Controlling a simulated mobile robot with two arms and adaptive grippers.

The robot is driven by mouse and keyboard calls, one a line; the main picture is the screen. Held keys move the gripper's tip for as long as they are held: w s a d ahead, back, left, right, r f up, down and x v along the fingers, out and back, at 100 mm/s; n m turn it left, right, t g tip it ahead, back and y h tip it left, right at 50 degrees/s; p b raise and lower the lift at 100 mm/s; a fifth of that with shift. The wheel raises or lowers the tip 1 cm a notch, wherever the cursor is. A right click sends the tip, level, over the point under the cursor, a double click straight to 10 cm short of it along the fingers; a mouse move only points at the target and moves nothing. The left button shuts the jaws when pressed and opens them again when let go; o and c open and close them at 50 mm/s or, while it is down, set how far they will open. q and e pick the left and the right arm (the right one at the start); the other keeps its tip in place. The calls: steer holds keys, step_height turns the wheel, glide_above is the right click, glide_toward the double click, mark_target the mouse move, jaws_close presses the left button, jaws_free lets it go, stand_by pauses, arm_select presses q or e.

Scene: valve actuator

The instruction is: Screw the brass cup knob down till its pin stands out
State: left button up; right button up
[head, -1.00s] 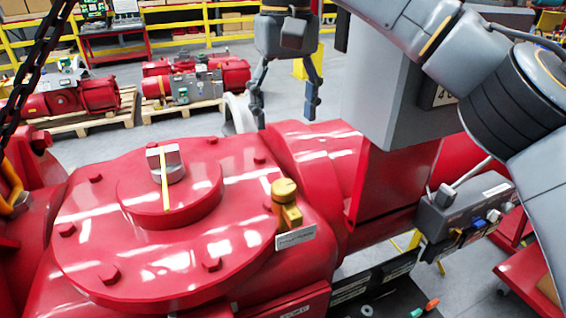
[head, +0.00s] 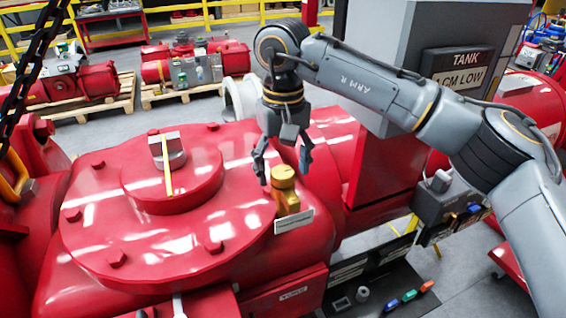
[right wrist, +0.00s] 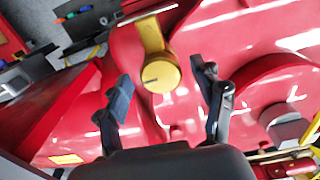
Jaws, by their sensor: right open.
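The brass cup knob (head: 284,177) stands on a brass body beside a small white label plate, on the right side of the red actuator housing (head: 150,245). My right gripper (head: 284,180) is open and empty, with its fingers pointing down just above and around the knob's top in the head view. In the right wrist view the knob (right wrist: 160,76) shows its round top with a dark slot mark, lying ahead of and between the two spread fingers (right wrist: 163,92). I see no contact. No pin can be made out. My left gripper is not in view.
A silver square stem with a yellow pointer (head: 168,155) rises from the housing's round cover. A grey tank box (head: 430,40) stands behind my right arm. A dark tray (head: 385,290) with small coloured parts lies at lower right. A black chain hangs at upper left.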

steer(key=shift+c, duration=0.6)
steer(key=c, duration=1)
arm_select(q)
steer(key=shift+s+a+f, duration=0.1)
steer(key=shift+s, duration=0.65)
